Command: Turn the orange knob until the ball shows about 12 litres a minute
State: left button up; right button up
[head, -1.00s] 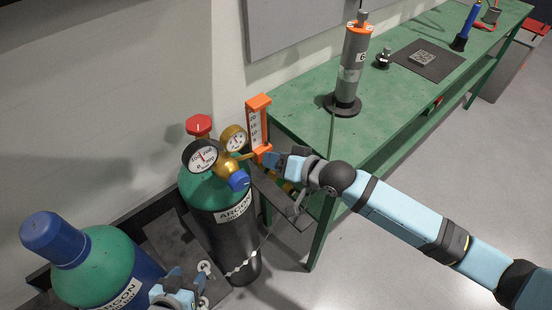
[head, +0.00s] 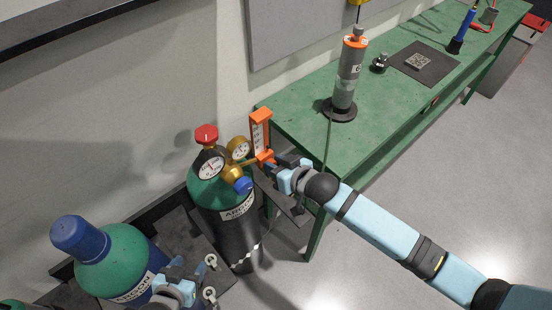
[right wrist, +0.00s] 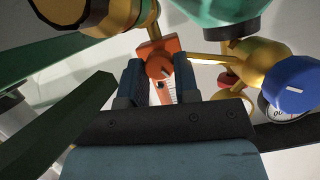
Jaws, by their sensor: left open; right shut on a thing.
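The flowmeter (head: 259,131) is an upright orange frame with a white scale, beside the gold regulator on the green-topped argon cylinder (head: 235,222). The ball and its reading are too small to make out. The orange knob (right wrist: 160,67) shows between the fingers in the right wrist view. My right gripper (head: 271,164) is at the foot of the flowmeter, shut on the knob; its fingers (right wrist: 159,82) sit on either side of it. My left gripper (head: 190,277) is open, low in the head view near the blue cylinder, apart from the flowmeter.
Two gauges (head: 210,166) and a red-topped valve (head: 206,135) stand just left of the flowmeter. A blue-capped cylinder (head: 112,262) is at lower left. The green bench (head: 300,115) behind carries a grey cylinder (head: 350,75) and a dark mat (head: 425,63).

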jog(key=shift+n+p, duration=0.3)
dwell(0.4)
jog(key=o, duration=0.9)
jog(key=v, duration=1.3)
jog(key=shift+s+r+b, duration=0.25)
jog(key=shift+s+b, duration=0.1)
jog(key=shift+s, duration=0.05)
jog(key=shift+o, duration=0.2)
